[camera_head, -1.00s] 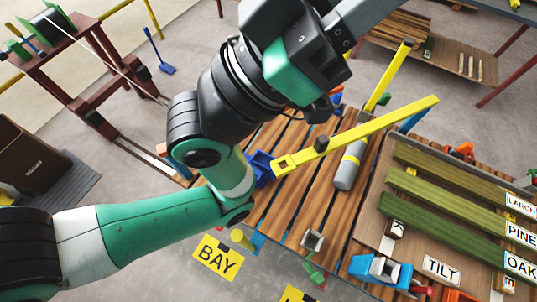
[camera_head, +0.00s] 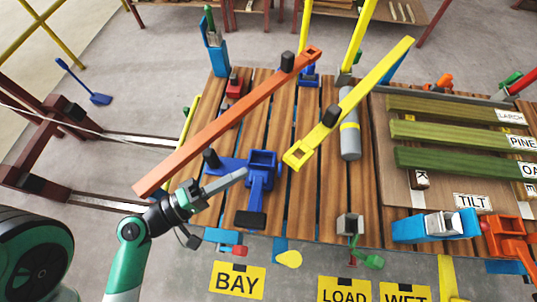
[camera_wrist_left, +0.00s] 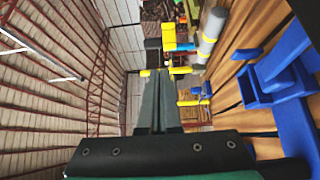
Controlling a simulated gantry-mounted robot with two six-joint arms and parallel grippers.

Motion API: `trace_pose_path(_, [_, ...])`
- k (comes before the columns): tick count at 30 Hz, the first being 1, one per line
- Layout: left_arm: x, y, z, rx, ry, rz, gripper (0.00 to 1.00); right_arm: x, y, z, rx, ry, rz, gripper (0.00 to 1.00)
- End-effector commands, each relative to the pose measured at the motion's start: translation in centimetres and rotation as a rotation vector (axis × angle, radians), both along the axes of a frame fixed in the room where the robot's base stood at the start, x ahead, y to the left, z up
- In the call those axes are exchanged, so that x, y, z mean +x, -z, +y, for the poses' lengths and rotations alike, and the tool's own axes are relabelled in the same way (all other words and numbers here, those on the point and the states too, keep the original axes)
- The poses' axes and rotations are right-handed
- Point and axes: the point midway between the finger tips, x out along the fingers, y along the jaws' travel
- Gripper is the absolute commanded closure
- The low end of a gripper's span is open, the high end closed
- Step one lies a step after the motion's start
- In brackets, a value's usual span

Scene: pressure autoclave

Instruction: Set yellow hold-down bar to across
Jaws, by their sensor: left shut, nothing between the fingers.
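The yellow hold-down bar (camera_head: 372,84) lies diagonally in the head view, its square-holed end at lower left and its other end at upper right. A black knob (camera_head: 330,114) stands on it. My left gripper (camera_head: 242,174) is shut and empty, left of and below the bar's holed end and apart from it. Its tips appear close to a blue bracket (camera_head: 262,182); I cannot tell whether they touch. In the left wrist view, the closed fingers (camera_wrist_left: 160,78) point forward. My right gripper is not in view.
An orange bar (camera_head: 225,123) with a black knob runs diagonally beside my left gripper. A grey cylinder (camera_head: 350,140) with a yellow band lies right of the yellow bar. Green boards (camera_head: 450,134) lie farther right. Slatted decking (camera_head: 310,205) is bare in front.

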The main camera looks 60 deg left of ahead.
Motion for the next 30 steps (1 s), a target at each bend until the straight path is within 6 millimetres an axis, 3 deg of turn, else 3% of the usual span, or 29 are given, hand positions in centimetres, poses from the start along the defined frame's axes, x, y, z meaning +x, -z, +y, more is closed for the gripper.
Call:
trace_pose_path(2, [-0.5,1.1,0.5,-0.016,-0.035,0.016,1.0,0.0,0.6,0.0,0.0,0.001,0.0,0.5])
trace_pose_path(17, [0.1,1.1,0.8,-0.009,-0.036,0.019,1.0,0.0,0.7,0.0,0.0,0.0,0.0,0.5])
trace_pose_path(24, [2.4,0.9,0.4,-0.005,-0.03,0.007,1.0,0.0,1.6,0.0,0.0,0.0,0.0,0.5])
trace_pose_path(30, [6.3,0.4,0.4,-0.007,-0.034,0.01,1.0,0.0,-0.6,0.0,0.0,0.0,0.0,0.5])
